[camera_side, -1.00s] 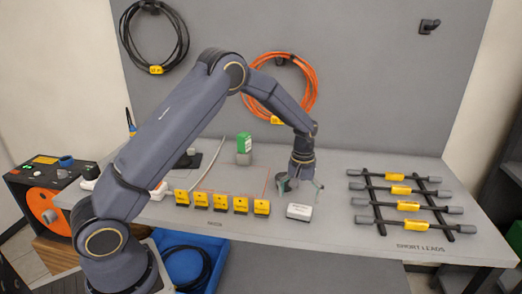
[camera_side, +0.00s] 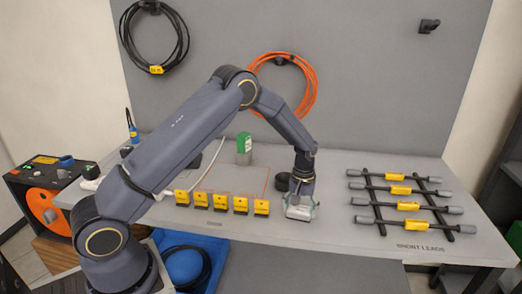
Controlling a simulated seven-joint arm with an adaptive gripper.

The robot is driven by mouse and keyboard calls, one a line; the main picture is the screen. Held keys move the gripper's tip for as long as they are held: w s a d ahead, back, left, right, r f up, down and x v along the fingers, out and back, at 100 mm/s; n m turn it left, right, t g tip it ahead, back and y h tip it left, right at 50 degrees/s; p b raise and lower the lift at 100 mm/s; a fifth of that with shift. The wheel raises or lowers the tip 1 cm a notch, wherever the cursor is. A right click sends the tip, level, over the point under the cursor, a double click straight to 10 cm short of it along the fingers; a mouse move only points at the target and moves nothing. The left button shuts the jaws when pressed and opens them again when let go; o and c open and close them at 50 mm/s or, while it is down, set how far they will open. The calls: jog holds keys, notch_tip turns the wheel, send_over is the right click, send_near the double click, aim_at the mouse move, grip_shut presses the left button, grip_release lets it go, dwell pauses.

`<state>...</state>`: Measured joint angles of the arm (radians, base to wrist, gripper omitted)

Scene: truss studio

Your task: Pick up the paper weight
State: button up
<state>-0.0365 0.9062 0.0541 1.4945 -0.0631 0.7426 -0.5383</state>
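A small white block (camera_side: 299,213) lies near the front edge of the grey bench, right of the yellow tags. It is likely the paper weight, but its printed label is too small to read. My gripper (camera_side: 301,207) points down directly over it, with a finger at its left and right sides. The block's upper part is hidden by the gripper. I cannot tell whether the fingers touch it or stand slightly apart. The block appears to rest on the bench.
A dark round object (camera_side: 282,182) stands just behind my gripper. A row of yellow tags (camera_side: 221,203) lies left. A rack of short leads (camera_side: 408,206) is at right. A green-topped item (camera_side: 244,148) stands behind. The bench between block and rack is clear.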

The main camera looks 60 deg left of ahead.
jog(key=c, duration=0.8)
jog(key=shift+c, duration=0.7)
jog(key=shift+r, duration=0.15)
